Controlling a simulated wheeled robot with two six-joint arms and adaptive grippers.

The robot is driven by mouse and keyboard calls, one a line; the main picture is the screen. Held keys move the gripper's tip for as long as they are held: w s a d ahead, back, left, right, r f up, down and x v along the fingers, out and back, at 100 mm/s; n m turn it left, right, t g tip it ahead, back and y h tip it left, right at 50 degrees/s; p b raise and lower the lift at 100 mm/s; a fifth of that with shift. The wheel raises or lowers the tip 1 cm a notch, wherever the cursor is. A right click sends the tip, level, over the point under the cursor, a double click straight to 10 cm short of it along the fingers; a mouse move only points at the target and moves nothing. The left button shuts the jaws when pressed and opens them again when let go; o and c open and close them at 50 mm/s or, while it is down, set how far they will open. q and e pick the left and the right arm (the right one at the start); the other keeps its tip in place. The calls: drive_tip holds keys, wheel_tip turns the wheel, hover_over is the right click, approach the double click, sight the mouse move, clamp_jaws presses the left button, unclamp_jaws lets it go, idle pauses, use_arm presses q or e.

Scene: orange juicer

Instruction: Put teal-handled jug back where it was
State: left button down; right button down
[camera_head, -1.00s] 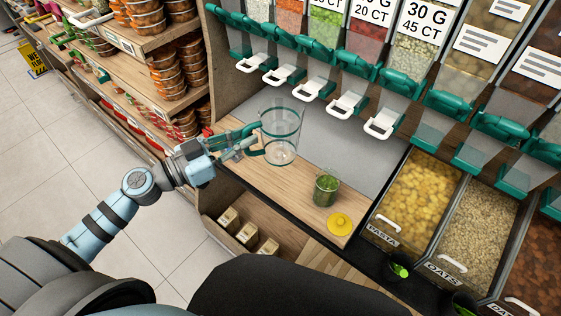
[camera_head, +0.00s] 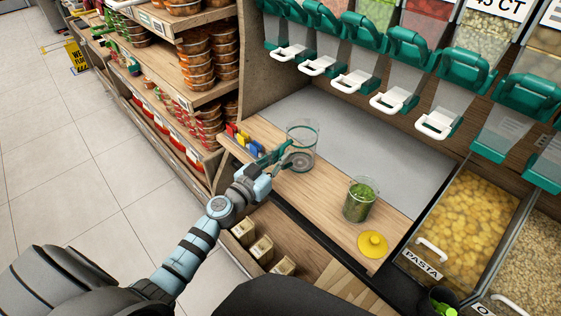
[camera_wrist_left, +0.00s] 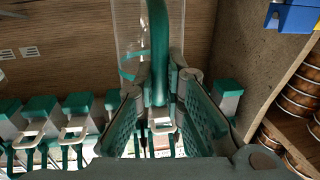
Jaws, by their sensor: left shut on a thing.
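The clear teal-handled jug (camera_head: 303,138) is upright at the left end of the wooden counter (camera_head: 330,190). Whether its base touches the counter is hard to tell. My left gripper (camera_head: 274,160) reaches in from the left and is shut on the jug's handle. In the left wrist view, the teal handle (camera_wrist_left: 158,50) runs down between the two finger pads of the gripper (camera_wrist_left: 160,90), with the jug's clear wall behind it.
A glass with green contents (camera_head: 360,200) and a yellow lid (camera_head: 372,244) are to the jug's right. Coloured clips (camera_head: 240,138) are at its left. Dispensers with white handles (camera_head: 354,81) hang above and behind. The grey surface (camera_head: 360,135) behind the jug is clear.

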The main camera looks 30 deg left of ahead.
use_arm(q)
drive_tip(key=shift+f, duration=0.1)
drive_tip(key=c, duration=1.7)
unclamp_jaws()
